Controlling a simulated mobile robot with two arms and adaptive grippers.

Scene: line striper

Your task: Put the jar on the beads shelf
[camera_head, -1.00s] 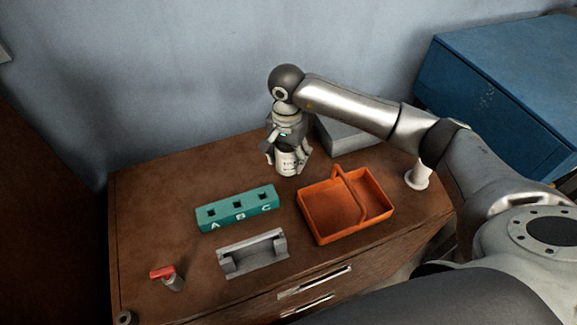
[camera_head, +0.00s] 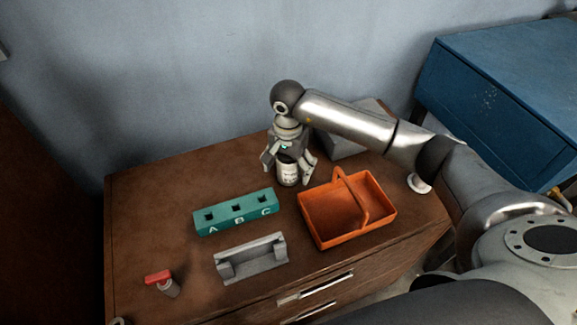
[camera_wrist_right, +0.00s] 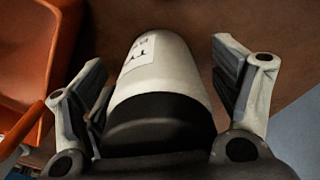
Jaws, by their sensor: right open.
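The jar (camera_head: 288,175) is white with a dark lid and a printed label, and stands upright on the brown cabinet top. My right gripper (camera_head: 290,172) is over it from above, open, with its fingers on either side. In the right wrist view the jar (camera_wrist_right: 165,68) lies between the two spread fingers (camera_wrist_right: 160,100), with a visible gap at the right finger; whether the left finger touches it I cannot tell. No shelf marked for beads can be made out. My left gripper is not in view.
An orange basket (camera_head: 312,236) with a handle stands right of the jar. A teal block (camera_head: 222,219) with holes marked A, B, C, a grey holder (camera_head: 252,262) and a red-topped item (camera_head: 160,278) are nearer the front. A grey box (camera_head: 340,145) is behind.

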